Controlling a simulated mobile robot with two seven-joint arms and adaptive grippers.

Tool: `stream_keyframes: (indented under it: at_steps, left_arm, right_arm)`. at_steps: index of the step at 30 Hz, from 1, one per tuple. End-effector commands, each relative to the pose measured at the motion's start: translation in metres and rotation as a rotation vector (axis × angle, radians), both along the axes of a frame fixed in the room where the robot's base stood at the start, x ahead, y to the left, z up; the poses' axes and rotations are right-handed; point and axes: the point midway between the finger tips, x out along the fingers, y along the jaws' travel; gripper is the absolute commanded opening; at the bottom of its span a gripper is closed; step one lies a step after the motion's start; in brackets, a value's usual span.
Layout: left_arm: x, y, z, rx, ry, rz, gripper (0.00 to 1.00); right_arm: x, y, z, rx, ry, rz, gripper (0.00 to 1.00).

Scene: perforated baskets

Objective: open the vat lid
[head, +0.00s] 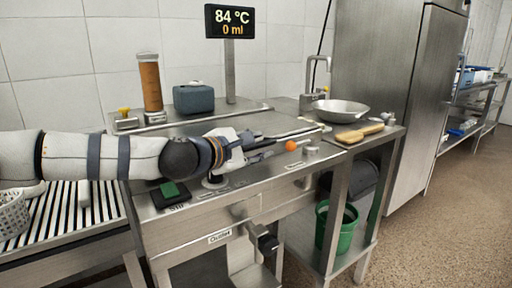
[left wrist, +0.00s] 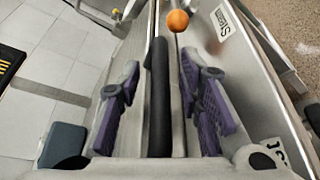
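The vat's metal lid (head: 268,122) lies flat in the steel counter, partly hidden by my left arm. My left gripper (head: 262,148) is low over the counter's front part. In the left wrist view its two purple-padded fingers (left wrist: 162,105) are spread apart. A dark bar (left wrist: 160,95), which looks like the lid's handle, runs between them with gaps on both sides. An orange ball knob (head: 290,146) is just beyond the fingertips, and it also shows in the left wrist view (left wrist: 177,20). My right gripper is not in view.
A display (head: 230,20) reading 84 °C and 0 ml stands behind. A brown-filled cylinder (head: 150,82) and a grey-blue box (head: 194,98) are at the back left. A metal bowl (head: 340,110) and wooden brush (head: 358,133) sit right. A green bucket (head: 336,228) is below.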

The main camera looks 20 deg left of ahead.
Motion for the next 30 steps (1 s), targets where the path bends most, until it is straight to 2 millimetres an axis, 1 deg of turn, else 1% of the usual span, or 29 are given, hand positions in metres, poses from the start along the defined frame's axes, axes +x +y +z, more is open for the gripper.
stream_keyframes:
  at_steps: [2,3,5,6,7,8,15,22,26,29,30]
  left_arm:
    - [0.000,0.000,0.000,0.000,0.000,0.000,0.33]
    - [0.000,0.000,0.000,0.000,0.000,0.000,0.31]
    - [0.000,0.000,0.000,0.000,0.000,0.000,0.17]
    - [0.000,0.000,0.000,0.000,0.000,0.000,0.08]
    - [0.000,0.000,0.000,0.000,0.000,0.000,0.01]
    - [0.000,0.000,0.000,0.000,0.000,0.000,0.00]
    - [0.000,0.000,0.002,-0.002,0.001,0.000,0.00]
    - [0.000,-0.001,0.019,-0.032,0.019,0.002,0.00]
    - [0.002,-0.001,0.041,-0.072,0.044,0.002,0.00]
    - [0.005,-0.002,0.069,-0.125,0.076,0.002,0.00]
    - [0.008,-0.002,0.081,-0.150,0.091,0.001,0.00]
  right_arm:
    - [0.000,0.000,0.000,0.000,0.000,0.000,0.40]
    - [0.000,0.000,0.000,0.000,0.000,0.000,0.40]
    - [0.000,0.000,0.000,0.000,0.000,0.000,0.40]
    - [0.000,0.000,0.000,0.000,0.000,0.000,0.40]
    - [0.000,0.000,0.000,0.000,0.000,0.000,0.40]
    - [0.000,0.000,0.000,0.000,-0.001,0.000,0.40]
    - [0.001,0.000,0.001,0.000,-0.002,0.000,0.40]
    - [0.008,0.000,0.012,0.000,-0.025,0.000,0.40]
    - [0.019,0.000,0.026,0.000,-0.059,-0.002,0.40]
    - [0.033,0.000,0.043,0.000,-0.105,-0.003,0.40]
    - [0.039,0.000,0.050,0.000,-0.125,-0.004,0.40]
